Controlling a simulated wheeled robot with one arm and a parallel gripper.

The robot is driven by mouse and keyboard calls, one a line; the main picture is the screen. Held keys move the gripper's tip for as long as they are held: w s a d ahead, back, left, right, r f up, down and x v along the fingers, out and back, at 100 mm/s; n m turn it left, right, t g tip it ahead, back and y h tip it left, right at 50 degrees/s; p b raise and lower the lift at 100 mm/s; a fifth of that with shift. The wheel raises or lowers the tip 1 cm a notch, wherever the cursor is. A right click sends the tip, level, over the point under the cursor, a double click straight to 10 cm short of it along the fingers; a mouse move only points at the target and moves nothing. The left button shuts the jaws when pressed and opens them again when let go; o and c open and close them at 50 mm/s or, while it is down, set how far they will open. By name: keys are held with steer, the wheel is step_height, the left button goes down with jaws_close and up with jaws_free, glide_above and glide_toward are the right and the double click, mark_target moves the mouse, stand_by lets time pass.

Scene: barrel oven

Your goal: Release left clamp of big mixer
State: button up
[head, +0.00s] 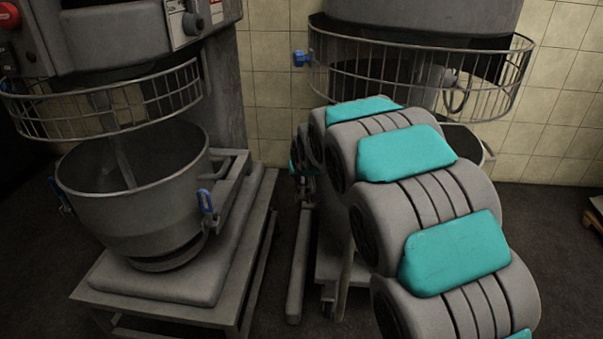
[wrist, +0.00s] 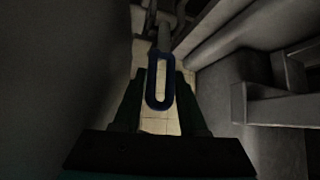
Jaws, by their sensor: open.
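The big mixer (head: 430,15) stands at the back right in the head view, its bowl largely hidden behind my arm. In the wrist view a dark blue loop-shaped clamp handle (wrist: 151,85) is upright in the middle of the picture, seen against pale tiles. My gripper (wrist: 160,77) is open, with one dark finger on each side of the handle's loop. I cannot tell whether either finger touches it. In the head view my gripper is hidden or too small to make out beyond the arm, and so is this clamp.
A second mixer with a grey bowl (head: 130,195) and blue clamps (head: 207,201) stands on a low stand (head: 180,310) at the left. A wire guard (head: 420,75) rings the big mixer's front. A narrow strip of dark floor lies between the machines. Grey machine parts crowd the wrist view's sides.

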jaws_close()
stand_by(1.4)
